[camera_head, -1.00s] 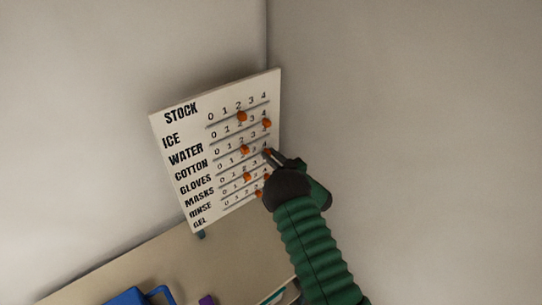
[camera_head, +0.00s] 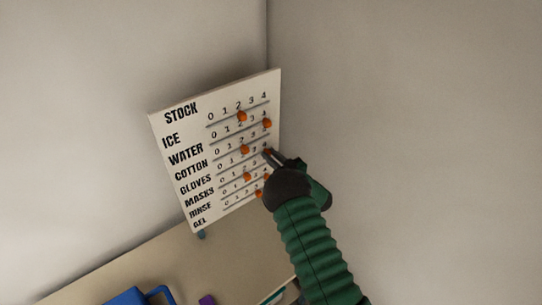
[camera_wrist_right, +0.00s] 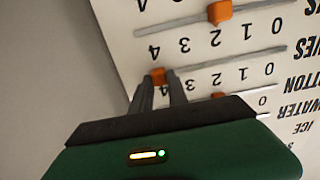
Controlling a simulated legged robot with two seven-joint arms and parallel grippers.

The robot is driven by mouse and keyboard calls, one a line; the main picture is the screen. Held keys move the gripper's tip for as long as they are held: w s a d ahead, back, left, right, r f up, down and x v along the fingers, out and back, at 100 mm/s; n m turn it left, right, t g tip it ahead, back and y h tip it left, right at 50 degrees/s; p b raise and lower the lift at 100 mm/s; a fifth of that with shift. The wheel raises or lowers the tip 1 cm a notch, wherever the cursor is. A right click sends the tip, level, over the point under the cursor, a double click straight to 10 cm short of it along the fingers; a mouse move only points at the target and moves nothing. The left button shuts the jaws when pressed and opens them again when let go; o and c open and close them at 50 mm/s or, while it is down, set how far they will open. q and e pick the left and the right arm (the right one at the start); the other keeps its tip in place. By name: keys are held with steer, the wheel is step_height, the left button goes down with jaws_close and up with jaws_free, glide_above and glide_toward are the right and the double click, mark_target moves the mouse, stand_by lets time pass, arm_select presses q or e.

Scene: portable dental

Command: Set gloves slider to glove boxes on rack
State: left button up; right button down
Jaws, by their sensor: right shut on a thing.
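The white stock board (camera_head: 175,130) stands tilted in the head view, with rows of numbered tracks and orange sliders. The gloves slider (camera_wrist_right: 158,76) is a small orange block at the 4 end of its track in the right wrist view. My right gripper (camera_wrist_right: 160,92) is shut on it. In the head view the right gripper (camera_head: 272,155) reaches the board's right edge and partly hides the slider and the lower rows. My left gripper is not in view. No rack of glove boxes shows in these frames.
The cotton slider (camera_head: 244,150) and masks slider (camera_head: 247,177) sit near the held one. The board stands on a beige surface (camera_head: 150,260) close to the wall corner. A blue object (camera_head: 127,296) lies at the bottom edge.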

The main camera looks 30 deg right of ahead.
mark_target(232, 166)
steer(key=a, duration=0.9)
steer(key=s+a, duration=0.1)
steer(key=a, duration=0.3)
steer(key=shift+a+r, duration=0.2)
steer(key=shift+a, duration=0.15)
steer(key=shift+d, duration=0.1)
steer(key=c, duration=1.3)
jaws_free()
steer(key=shift+s+d, duration=0.1)
steer(key=shift+s, duration=0.1)
steer(key=shift+f+b, duration=0.1)
steer(key=shift+b, duration=0.25)
steer(key=s+b, duration=0.1)
steer(key=s, duration=0.4)
steer(key=s+b, duration=0.2)
steer(key=s, duration=0.4)
steer(key=s+d+b, duration=0.1)
steer(key=s, duration=0.4)
steer(key=shift+s+d+b, duration=0.1)
steer(key=shift+s+b, duration=0.2)
steer(key=shift+s, duration=0.05)
